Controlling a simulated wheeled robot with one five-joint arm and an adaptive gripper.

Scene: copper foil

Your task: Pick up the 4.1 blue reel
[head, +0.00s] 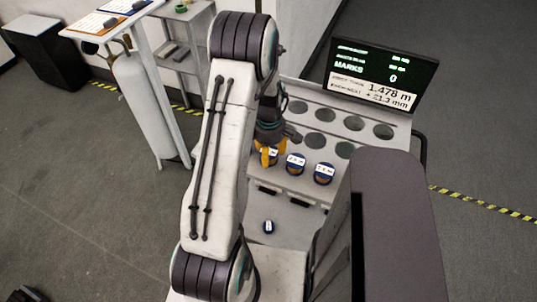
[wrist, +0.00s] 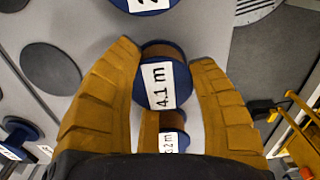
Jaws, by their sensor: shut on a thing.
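The blue reel with a white "4.1 m" label (wrist: 155,86) is between the two orange fingers of my gripper (wrist: 166,62) in the wrist view. The fingers are shut on it, one on each side, near their tips. Its copper-brown winding shows behind the blue flange. In the head view my gripper (head: 268,157) is at the rack's left side, and the held reel (head: 273,153) is mostly hidden behind it. I cannot tell whether the reel is clear of the rack.
Two labelled blue reels (head: 296,163) (head: 323,174) stand right of my gripper on the grey rack (head: 330,112) with round recesses. Another small reel (head: 268,227) sits lower down. A display (head: 383,75) stands behind. In the wrist view, a smaller labelled reel (wrist: 174,141) shows below the held one.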

